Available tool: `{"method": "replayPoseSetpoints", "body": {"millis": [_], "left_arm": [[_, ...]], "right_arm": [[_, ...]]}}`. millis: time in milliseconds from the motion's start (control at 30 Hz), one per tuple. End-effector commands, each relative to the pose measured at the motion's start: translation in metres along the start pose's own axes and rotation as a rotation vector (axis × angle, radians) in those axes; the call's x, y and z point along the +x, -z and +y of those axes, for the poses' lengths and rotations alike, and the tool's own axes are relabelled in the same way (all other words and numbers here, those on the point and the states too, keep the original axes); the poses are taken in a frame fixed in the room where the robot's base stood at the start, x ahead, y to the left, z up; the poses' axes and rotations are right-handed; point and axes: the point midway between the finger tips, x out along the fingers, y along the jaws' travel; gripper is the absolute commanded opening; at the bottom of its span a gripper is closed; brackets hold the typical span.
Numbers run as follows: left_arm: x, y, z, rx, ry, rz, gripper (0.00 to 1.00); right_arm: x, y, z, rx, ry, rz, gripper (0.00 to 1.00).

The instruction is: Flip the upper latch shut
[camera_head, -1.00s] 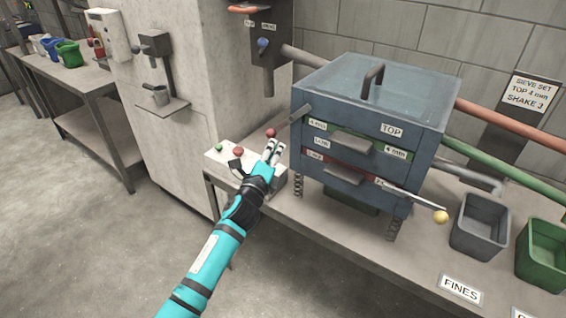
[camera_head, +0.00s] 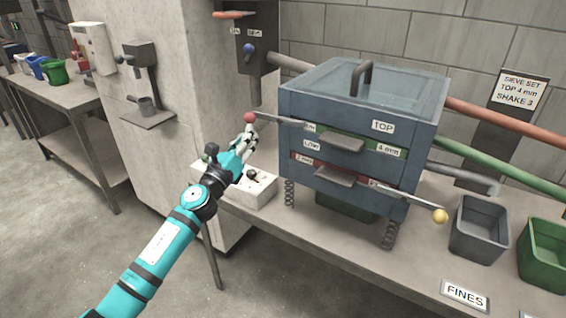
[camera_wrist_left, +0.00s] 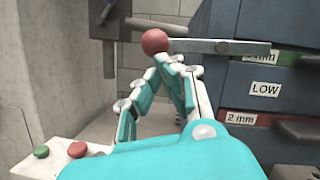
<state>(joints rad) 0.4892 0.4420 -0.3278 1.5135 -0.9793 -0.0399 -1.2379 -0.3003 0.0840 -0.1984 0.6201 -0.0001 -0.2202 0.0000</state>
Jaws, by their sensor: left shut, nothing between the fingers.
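The upper latch is a grey bar (camera_head: 283,121) ending in a red ball (camera_head: 250,118). It sticks out to the left from the upper part of the blue-grey sieve box (camera_head: 330,107), roughly level. My left gripper (camera_head: 250,133) is shut and empty, with its fingertips just below the red ball. In the left wrist view the closed fingertips (camera_wrist_left: 178,62) are just under the bar (camera_wrist_left: 220,47), right of the red ball (camera_wrist_left: 155,41); I cannot tell whether they touch. The lower latch with a yellow ball (camera_head: 440,216) points right. My right gripper is out of view.
A control box (camera_head: 255,190) with buttons sits below my left gripper. A concrete pillar (camera_head: 190,90) stands to the left, with a wall panel (camera_head: 255,40) behind. A grey bin (camera_head: 478,230) and a green bin (camera_head: 543,255) stand right of the sieve box.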

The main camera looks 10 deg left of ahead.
Motion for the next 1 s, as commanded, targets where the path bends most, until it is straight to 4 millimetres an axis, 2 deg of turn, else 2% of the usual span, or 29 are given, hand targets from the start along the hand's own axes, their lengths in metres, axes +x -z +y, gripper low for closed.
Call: {"method": "replayPoseSetpoints", "body": {"millis": [300, 633, 733, 867, 1000], "left_arm": [[0.002, -0.004, 0.0, 0.05, 0.016, -0.001, 0.0], [0.002, -0.005, 0.0, 0.05, 0.016, -0.001, 0.0], [0.001, -0.004, 0.001, 0.05, 0.016, -0.001, 0.0], [-0.009, -0.004, 0.002, 0.051, 0.015, 0.001, 0.0], [-0.035, -0.003, 0.002, 0.052, 0.016, 0.003, 0.0]], "right_arm": [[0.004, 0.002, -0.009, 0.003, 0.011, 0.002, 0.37], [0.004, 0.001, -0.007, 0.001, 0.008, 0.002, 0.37], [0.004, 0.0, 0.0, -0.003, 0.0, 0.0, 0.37], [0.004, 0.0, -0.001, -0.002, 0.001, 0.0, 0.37], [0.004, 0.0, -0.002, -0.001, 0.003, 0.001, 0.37]]}}
